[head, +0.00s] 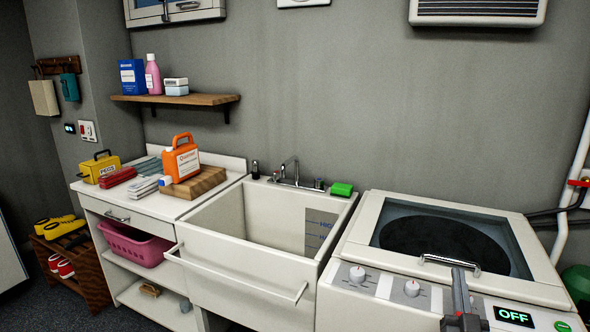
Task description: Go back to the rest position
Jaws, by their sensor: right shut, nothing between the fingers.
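My right gripper (461,288) shows at the bottom right, in front of the top-loading washer (350,258). It is shut with nothing in it. Its tip is close below the silver handle (450,263) of the washer's lid; I cannot tell whether they touch. The lid, with a dark round window (432,236), is down. The washer's display (514,316) reads OFF. My left gripper is not in view.
Left of the washer is a white sink (225,256) with a tap (290,168), a front rail and a green sponge (342,189). Farther left, a counter (150,204) holds an orange jug (181,160) and a yellow box (100,168).

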